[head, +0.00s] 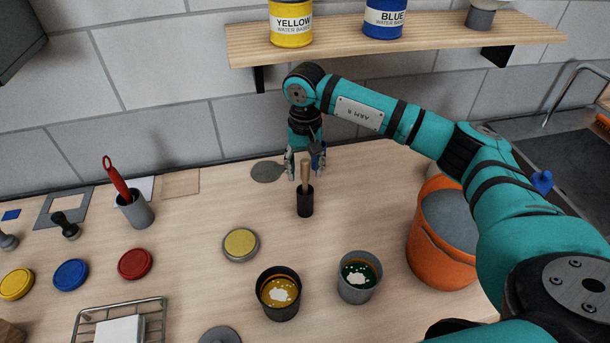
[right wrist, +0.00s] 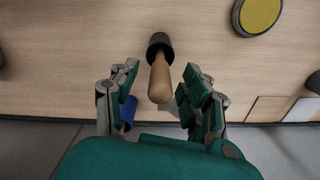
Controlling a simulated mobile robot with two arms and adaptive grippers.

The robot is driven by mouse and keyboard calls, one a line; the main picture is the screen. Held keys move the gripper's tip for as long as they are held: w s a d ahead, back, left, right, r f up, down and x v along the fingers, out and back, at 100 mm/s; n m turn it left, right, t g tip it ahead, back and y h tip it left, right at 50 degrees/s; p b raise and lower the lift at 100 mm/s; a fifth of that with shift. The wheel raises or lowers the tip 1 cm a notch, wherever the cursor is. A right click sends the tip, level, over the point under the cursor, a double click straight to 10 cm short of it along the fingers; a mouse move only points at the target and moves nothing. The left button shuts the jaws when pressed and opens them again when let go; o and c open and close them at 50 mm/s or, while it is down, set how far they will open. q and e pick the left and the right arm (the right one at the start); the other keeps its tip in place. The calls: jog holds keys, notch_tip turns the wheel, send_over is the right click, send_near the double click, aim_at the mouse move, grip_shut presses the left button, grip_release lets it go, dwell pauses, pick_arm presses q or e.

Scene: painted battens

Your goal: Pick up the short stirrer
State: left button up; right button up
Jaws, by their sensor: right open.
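A short wooden stick (head: 305,175), which looks like the short stirrer, stands upright in a small black holder (head: 305,202) on the bench. My right gripper (head: 305,172) is open just behind it, fingers pointing down. In the right wrist view the rounded wooden end (right wrist: 160,82) shows between the two open fingers (right wrist: 158,95), with gaps on both sides, and the black holder (right wrist: 160,43) lies beyond. I see no contact. My left gripper is not in view.
A grey cup (head: 135,210) with a red-handled tool stands left. Open paint cans, one yellow (head: 280,294) and one green (head: 359,277), stand in front. An orange bucket (head: 440,240) is right. A wooden shelf (head: 400,45) with paint tins hangs above the arm.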

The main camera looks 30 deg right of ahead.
jog(key=shift+f, duration=0.95)
jog(key=c, duration=0.9)
jog(key=shift+c, duration=0.2)
jog(key=shift+r, duration=0.15)
